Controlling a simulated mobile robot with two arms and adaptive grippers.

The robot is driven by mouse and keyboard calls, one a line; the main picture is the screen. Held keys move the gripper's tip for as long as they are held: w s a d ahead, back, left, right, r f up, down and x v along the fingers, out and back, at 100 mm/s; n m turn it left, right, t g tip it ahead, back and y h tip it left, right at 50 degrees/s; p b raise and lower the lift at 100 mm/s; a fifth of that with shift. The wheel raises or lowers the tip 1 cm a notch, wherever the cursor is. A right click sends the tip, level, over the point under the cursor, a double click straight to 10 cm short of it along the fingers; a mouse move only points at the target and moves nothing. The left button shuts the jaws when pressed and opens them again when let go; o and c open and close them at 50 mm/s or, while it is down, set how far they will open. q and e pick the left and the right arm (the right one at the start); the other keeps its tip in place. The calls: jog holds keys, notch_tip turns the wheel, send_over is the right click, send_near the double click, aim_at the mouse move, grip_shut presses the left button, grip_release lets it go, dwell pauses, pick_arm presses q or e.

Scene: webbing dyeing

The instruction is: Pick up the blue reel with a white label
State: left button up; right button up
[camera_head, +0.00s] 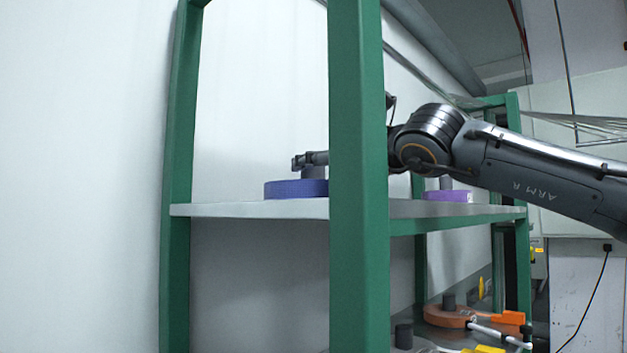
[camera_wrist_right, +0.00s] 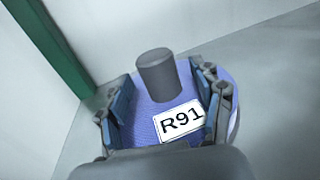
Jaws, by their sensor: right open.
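The blue reel (camera_head: 290,190) lies flat on the grey shelf (camera_head: 250,209), left of the green front post in the head view. In the right wrist view the blue reel (camera_wrist_right: 150,112) shows a dark grey cylindrical hub (camera_wrist_right: 157,76) and a white label (camera_wrist_right: 181,121) reading "R91". My right gripper (camera_wrist_right: 172,98) is open, with its two fingers above the reel on either side of the hub and label. In the head view my right gripper (camera_head: 303,162) is at the hub, partly hidden by the post. Contact with the reel cannot be told. My left gripper is not in view.
A green post (camera_head: 358,150) stands in front of my right wrist. A purple reel (camera_head: 447,195) lies farther right on the same shelf. An orange reel (camera_head: 450,316) and other items are on a lower level. A pale wall is behind the shelf.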

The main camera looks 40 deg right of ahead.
jog(key=shift+w, duration=0.5)
jog(key=shift+s, duration=0.25)
jog(key=c, duration=0.5)
grip_shut()
jog(key=shift+r, duration=0.1)
notch_tip(320, 180, up, 10)
jog(key=shift+w+p, duration=0.1)
jog(key=shift+p, duration=0.3)
